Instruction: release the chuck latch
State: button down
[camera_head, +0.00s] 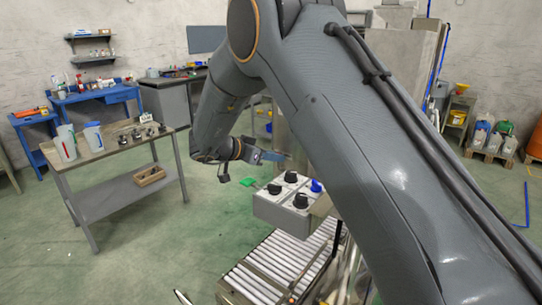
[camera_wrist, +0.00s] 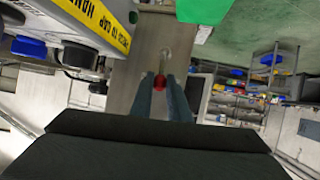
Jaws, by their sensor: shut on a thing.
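My gripper (camera_wrist: 162,92) points down the middle of the wrist view, its two grey fingers closed around a small red knob (camera_wrist: 159,81). A pale metal stem (camera_wrist: 166,58) shows just beyond the knob; whether it is the chuck latch's lever I cannot tell. In the head view my gripper (camera_head: 276,157) is above and behind a white-topped grey box (camera_head: 283,211) with black knobs and a blue one. The red knob is too small to make out there. The box (camera_wrist: 95,20), with a yellow lettered label, fills the wrist view's upper left.
A green piece (camera_head: 248,182) sticks out left of the box. A roller conveyor (camera_head: 262,272) lies below. A table (camera_head: 112,152) with jugs and dark parts stands at left, a blue bench (camera_head: 97,95) behind it. Green floor between table and box is free.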

jog(key=shift+s+d+r+m+t+y, duration=0.1)
jog(key=shift+s+d+m+t+y, duration=0.35)
jog(key=shift+d+m+y, duration=0.35)
jog(key=shift+s+d+f+m+t+y+b, duration=0.15)
jog(key=shift+s+d+m+t+y+b, duration=0.15)
jog(key=shift+m+b, duration=0.25)
jog(key=shift+s+d+f+m+t+y+b, duration=0.2)
jog(key=shift+s+m+t+y+b, duration=0.15)
jog(key=shift+m, duration=0.3)
jog(key=c, duration=1.7)
grip_release()
